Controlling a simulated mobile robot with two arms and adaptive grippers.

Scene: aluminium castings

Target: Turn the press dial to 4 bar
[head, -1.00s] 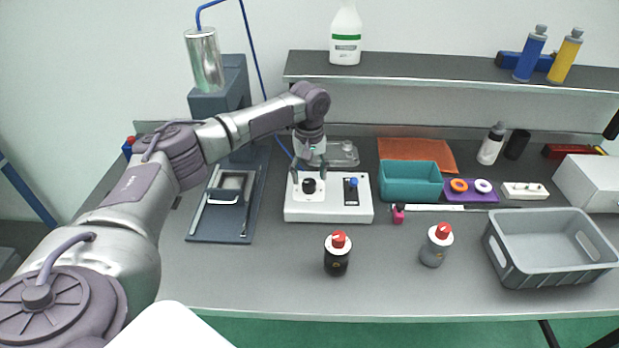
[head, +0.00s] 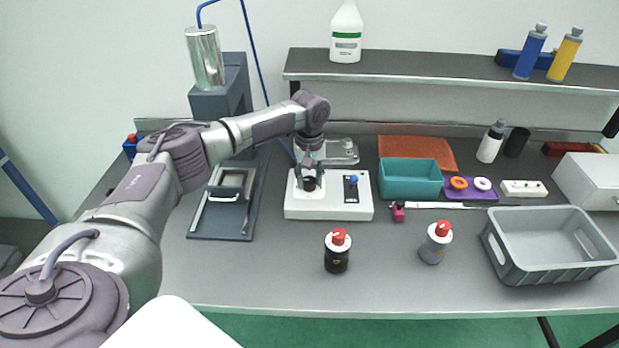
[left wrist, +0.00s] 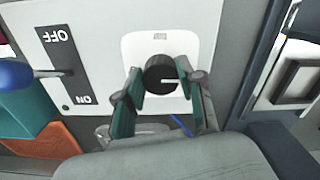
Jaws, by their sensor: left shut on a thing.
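The press dial (head: 310,184) is a black round knob on the white control box (head: 300,209). The scale marks around the dial cannot be read. My right gripper is not in view.
A blue-tipped toggle switch (head: 353,181) stands beside the dial on the same box, on an ON/OFF plate (left wrist: 64,62). The press (head: 222,95) stands to the left. A teal bin (head: 410,182) is to the right. Two red-capped bottles (head: 337,252) (head: 436,243) stand in front.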

